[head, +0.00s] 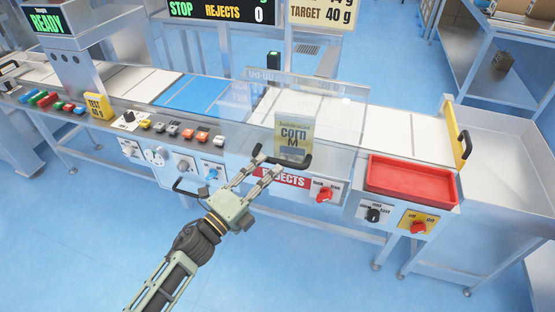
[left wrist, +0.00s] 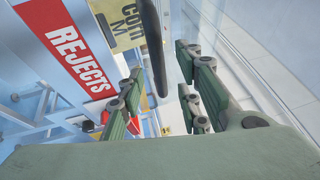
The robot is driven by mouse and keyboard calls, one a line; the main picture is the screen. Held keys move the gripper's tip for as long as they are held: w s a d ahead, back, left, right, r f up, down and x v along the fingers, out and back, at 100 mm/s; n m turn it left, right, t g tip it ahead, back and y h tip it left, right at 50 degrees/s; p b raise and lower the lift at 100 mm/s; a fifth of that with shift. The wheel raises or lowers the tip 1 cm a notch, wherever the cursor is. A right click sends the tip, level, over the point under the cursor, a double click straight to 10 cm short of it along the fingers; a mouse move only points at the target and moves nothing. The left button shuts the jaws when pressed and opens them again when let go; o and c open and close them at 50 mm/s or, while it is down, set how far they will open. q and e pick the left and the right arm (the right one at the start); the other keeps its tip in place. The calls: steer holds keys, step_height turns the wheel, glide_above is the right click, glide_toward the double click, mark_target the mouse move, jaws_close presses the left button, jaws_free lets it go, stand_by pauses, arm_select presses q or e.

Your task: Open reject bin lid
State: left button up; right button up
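The reject bin has a red REJECTS label (head: 284,180) on its front, which also shows in the left wrist view (left wrist: 76,56). Its clear lid (head: 245,140) has a dark bar handle (head: 300,162) along the front edge. A yellow corn pouch (head: 294,128) shows behind the clear panel. My left gripper (head: 270,166) is at the handle, its fingers spread. In the left wrist view the handle (left wrist: 153,50) runs between the open fingers (left wrist: 163,95). I cannot tell whether they touch it. My right gripper is not in view.
A red tray (head: 412,198) sits right of the bin, above dials and a yellow switch plate (head: 418,222). Coloured buttons (head: 188,133) line the panel to the left. A yellow gate with a dark handle (head: 463,144) stands at the right. The blue floor in front is clear.

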mark_target(278, 162)
arm_select(q)
steer(key=x, duration=0.5)
steer(key=shift+a+f, duration=0.1)
steer(key=shift+f, duration=0.05)
jaws_close()
stand_by(0.4)
